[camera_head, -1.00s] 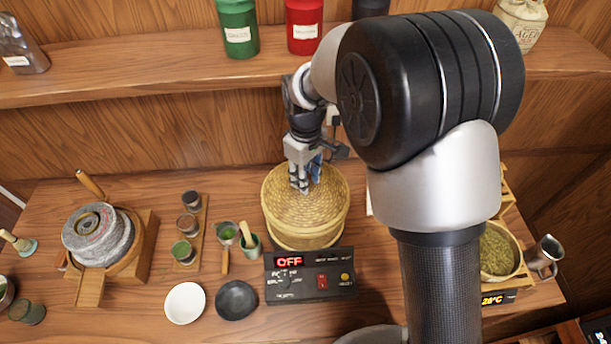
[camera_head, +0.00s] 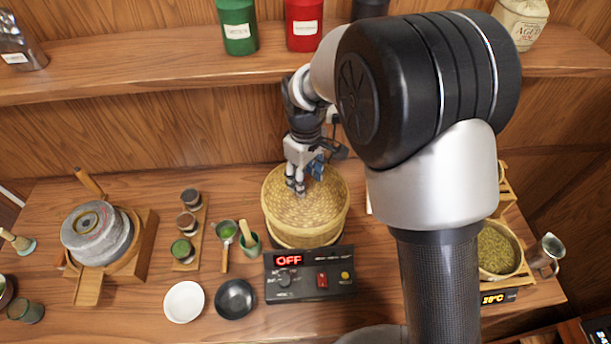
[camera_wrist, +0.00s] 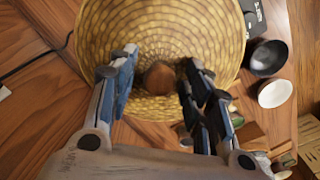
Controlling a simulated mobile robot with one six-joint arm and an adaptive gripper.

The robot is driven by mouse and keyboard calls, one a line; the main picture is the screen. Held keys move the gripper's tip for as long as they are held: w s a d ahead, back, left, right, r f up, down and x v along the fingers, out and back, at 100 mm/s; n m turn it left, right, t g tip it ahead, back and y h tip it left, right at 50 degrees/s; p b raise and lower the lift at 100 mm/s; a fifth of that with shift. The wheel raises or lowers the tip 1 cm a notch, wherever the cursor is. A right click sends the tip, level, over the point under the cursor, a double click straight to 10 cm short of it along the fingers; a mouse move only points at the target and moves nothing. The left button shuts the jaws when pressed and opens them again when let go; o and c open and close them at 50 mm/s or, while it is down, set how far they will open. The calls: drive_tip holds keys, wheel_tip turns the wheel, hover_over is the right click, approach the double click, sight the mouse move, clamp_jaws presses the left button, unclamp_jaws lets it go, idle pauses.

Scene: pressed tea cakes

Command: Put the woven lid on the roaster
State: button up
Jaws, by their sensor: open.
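The round woven lid (camera_head: 325,210) is straw-coloured and sits at the middle back of the table, over a woven body whose side shows just below it. In the wrist view the woven lid (camera_wrist: 150,30) fills the upper middle, with a brown round knob (camera_wrist: 159,78) at its centre. My gripper (camera_head: 300,190) points down over the lid. In the wrist view my gripper (camera_wrist: 155,75) is open, with one finger on each side of the knob; I cannot tell whether they touch it. A round vessel of green leaves (camera_head: 497,248), possibly the roaster, stands at the right, partly hidden by my arm.
A control box (camera_head: 310,276) reading OFF stands just in front of the woven lid. A white bowl (camera_head: 184,302) and a black bowl (camera_head: 235,299) lie to its left. A stone mill (camera_head: 97,235) is farther left. A shelf (camera_head: 150,75) with canisters runs behind.

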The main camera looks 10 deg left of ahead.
drive_tip(key=shift+r, duration=0.15)
wheel_tip(320, 180, up, 13)
drive_tip(key=p, duration=0.2)
drive_tip(key=s+d+r+m+t, duration=0.1)
drive_tip(key=s+d+r+m, duration=0.1)
drive_tip(key=d+r, duration=0.35)
drive_tip(key=s+d+r+m+t, duration=0.1)
drive_tip(key=s+d+r+m, duration=0.3)
drive_tip(key=s+d, duration=0.45)
drive_tip(key=s+d+f+m+t, duration=0.1)
drive_tip(key=s+d+m, duration=0.5)
drive_tip(key=s, duration=0.6)
drive_tip(key=d+t, duration=0.1)
drive_tip(key=d, duration=0.1)
drive_tip(key=shift+s+d+f+t, duration=0.2)
drive_tip(key=shift+d+t, duration=0.1)
drive_tip(key=shift+d, duration=0.05)
wheel_tip(320, 180, down, 12)
drive_tip(key=b, duration=1.1)
drive_tip(key=shift+b, duration=0.4)
